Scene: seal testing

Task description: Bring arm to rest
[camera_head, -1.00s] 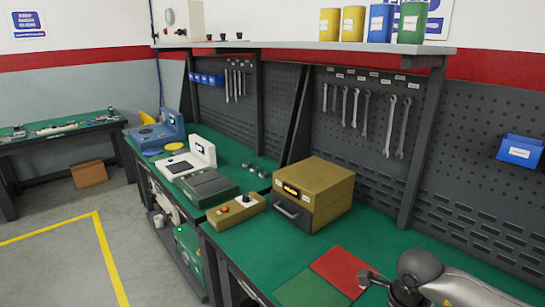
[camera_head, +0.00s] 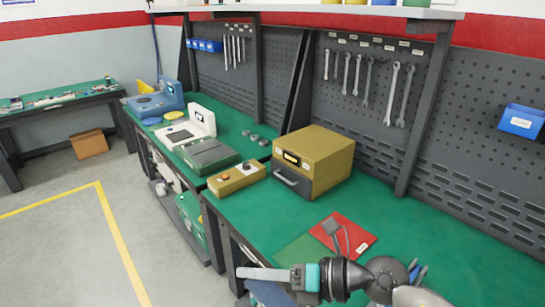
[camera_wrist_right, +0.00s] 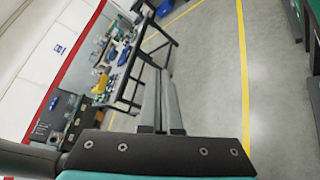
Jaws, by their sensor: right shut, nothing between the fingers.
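My right arm comes in from the lower right in the head view. Its gripper (camera_head: 243,272) points left, above the near edge of the green bench top. Its grey fingers lie together and hold nothing. In the right wrist view the two fingers (camera_wrist_right: 160,78) stand side by side, with floor and a far table beyond them. My left gripper is not clearly in view.
A red mat (camera_head: 360,230) and a green mat (camera_head: 303,253) lie behind the gripper. A grey forked shape (camera_head: 334,230) shows over the red mat; I cannot tell what it is. A yellow-brown oven-like box (camera_head: 328,160) stands behind. Floor (camera_head: 60,260) at left is clear.

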